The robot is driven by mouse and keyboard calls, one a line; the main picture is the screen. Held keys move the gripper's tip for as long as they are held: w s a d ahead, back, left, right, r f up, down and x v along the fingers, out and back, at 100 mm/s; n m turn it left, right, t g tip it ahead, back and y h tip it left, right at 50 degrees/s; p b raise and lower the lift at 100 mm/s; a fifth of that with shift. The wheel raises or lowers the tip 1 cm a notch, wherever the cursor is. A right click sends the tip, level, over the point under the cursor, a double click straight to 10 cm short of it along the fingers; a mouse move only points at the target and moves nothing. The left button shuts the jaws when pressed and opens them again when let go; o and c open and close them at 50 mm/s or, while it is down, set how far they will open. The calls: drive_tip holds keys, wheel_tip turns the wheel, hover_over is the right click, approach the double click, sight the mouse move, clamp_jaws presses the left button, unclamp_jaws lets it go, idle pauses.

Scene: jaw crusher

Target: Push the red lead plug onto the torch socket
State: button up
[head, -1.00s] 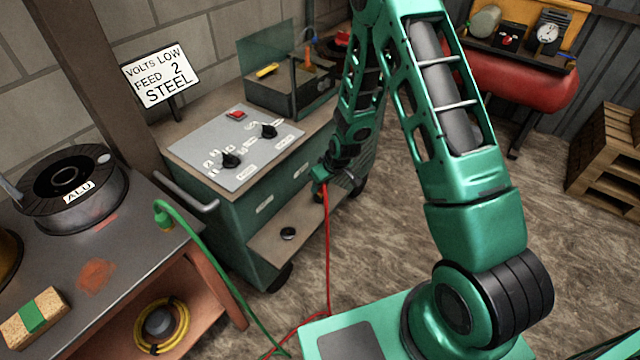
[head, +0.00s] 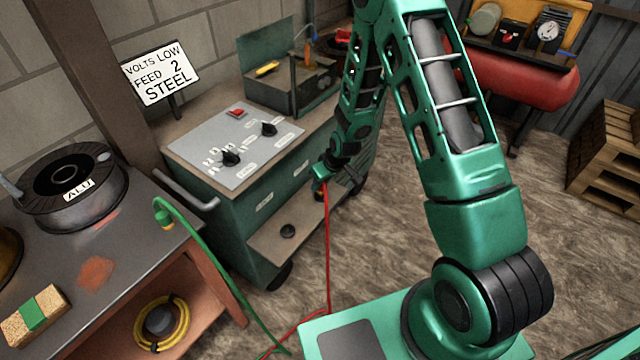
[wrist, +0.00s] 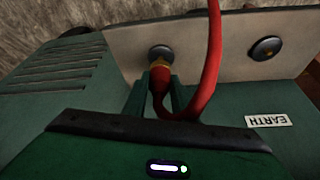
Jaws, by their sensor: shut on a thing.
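My gripper (head: 320,178) is low at the front of the green welding machine (head: 262,208). In the wrist view its two green fingers (wrist: 160,98) are shut on the red lead plug (wrist: 160,80), which has a yellow collar at its front. The plug points at the round metal torch socket (wrist: 160,52) on the machine's pale lower panel. The collar overlaps the socket's lower edge in the picture; I cannot tell whether they touch or how deep the plug sits.
A second socket (wrist: 265,48) sits to the right, near an EARTH label (wrist: 268,120). The red lead (head: 327,250) hangs down to the floor. A green lead (head: 215,275) runs from the bench (head: 135,245) at left. Open floor (head: 400,235) lies right of the machine.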

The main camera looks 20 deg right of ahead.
drive_tip(key=shift+f, duration=1.2)
idle(0.6)
drive_tip(key=o, duration=1.1)
drive_tip(key=shift+o, duration=0.2)
drive_tip(key=v, duration=1)
drive_tip(key=shift+r, duration=0.35)
drive_tip(key=shift+d, duration=0.1)
drive_tip(key=s+d+r+m+g+h, duration=0.1)
drive_tip(key=s+d+r+m, duration=0.1)
drive_tip(key=s+d+r, duration=0.6)
drive_tip(key=s+d+r+m+g+h, duration=0.1)
drive_tip(key=s+d+r+m, duration=0.2)
drive_tip(key=s+d+r, duration=0.5)
drive_tip(key=s+r+m+g, duration=0.1)
drive_tip(key=s+r, duration=0.4)
drive_tip(key=s, duration=0.5)
drive_tip(key=s+r+m+g, duration=0.1)
drive_tip(key=s+r+m, duration=0.3)
drive_tip(key=s, duration=0.5)
wheel_tip(320, 180, up, 2)
drive_tip(key=shift+s+a+r, duration=0.15)
drive_tip(key=shift+s+a, duration=0.05)
drive_tip(key=shift+s, duration=0.2)
